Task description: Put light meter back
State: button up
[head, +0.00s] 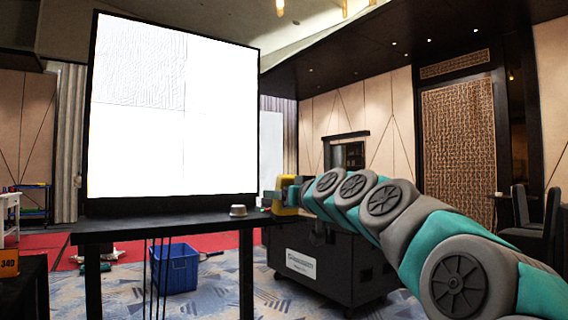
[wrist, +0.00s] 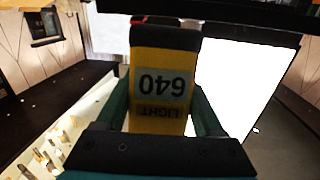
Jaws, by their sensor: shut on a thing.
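The light meter (wrist: 160,90) is a yellow block with a dark top end. Its grey display reads 640 over the word LIGHT, upside down in the wrist view. My gripper (wrist: 161,108) is shut on it, with a green finger along each side. In the head view my gripper (head: 291,190) is at the right end of the black table (head: 165,225). A yellow part of the meter (head: 284,209) shows there beside the table's right edge. My gripper hides the rest, and I cannot tell whether the meter touches anything.
A large white video wall (head: 172,110) stands behind the table. A small pale round object (head: 238,211) sits near the tabletop's right end; the rest looks clear. A blue crate (head: 174,268) is on the floor below. A black case (head: 325,265) stands behind my arm.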

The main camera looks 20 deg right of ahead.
jog(key=w+a+f+h, duration=0.1)
jog(key=w+a+f, duration=0.1)
jog(key=f, duration=1.1)
jog(key=w+a+f+m+h, duration=0.1)
jog(key=w+f, duration=0.4)
jog(key=f, duration=0.8)
jog(key=w+a+f+m+h, duration=0.1)
jog(key=w+a+f, duration=0.1)
jog(key=f, duration=1.1)
jog(key=shift+w+a+f+h, duration=0.2)
jog(key=shift+w+a+h, duration=0.1)
jog(key=shift+w, duration=0.4)
